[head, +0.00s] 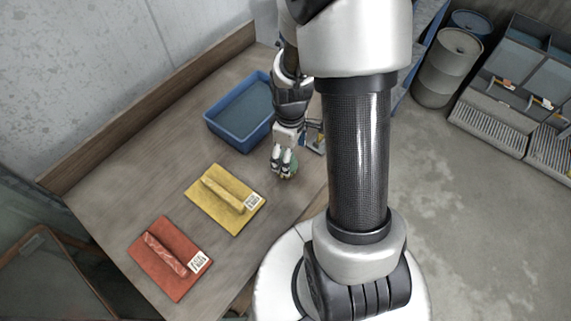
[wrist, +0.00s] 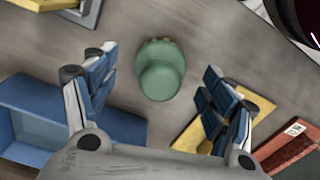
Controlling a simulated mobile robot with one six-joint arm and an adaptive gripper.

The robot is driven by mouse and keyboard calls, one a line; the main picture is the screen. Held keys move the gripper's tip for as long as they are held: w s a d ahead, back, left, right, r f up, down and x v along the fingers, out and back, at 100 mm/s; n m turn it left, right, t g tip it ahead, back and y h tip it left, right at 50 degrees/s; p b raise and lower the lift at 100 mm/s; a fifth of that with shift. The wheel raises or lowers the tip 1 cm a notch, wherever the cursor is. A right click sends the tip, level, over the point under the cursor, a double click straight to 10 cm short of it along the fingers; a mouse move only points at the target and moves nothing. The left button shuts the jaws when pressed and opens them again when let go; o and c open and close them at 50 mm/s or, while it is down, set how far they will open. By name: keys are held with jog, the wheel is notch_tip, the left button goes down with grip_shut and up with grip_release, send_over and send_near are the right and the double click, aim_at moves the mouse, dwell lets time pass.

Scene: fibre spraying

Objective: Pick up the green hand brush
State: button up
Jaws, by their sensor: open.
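The green hand brush (wrist: 161,72) stands on the wooden table, seen from above in the wrist view as a rounded green body with a little yellowish edge at its far side. In the head view only a small green part (head: 289,172) shows beneath my gripper. My gripper (wrist: 158,88) is open, with one finger to each side of the brush in the wrist view and the brush between and slightly beyond the fingertips. No finger visibly touches it. My gripper (head: 282,165) also shows in the head view, pointing down over the brush.
A blue bin (head: 226,133) stands behind and left of my gripper. Another object (head: 316,137) is partly hidden behind my arm. Bare table lies between bin and floats.

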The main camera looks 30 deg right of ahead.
jog(key=f, duration=0.2)
jog(key=f+b, duration=0.2)
jog(key=f, duration=0.1)
jog(key=shift+w+a+f, duration=0.15)
jog(key=shift+a+f, duration=0.1)
jog(key=shift+f, duration=0.1)
jog(key=shift+r, duration=0.1)
jog(key=c, duration=1.2)
jog(key=shift+o, duration=0.2)
notch_tip(320, 180, up, 20)
jog(key=p, duration=0.6)
jog(key=o, duration=0.4)
jog(key=shift+c, duration=1.3)
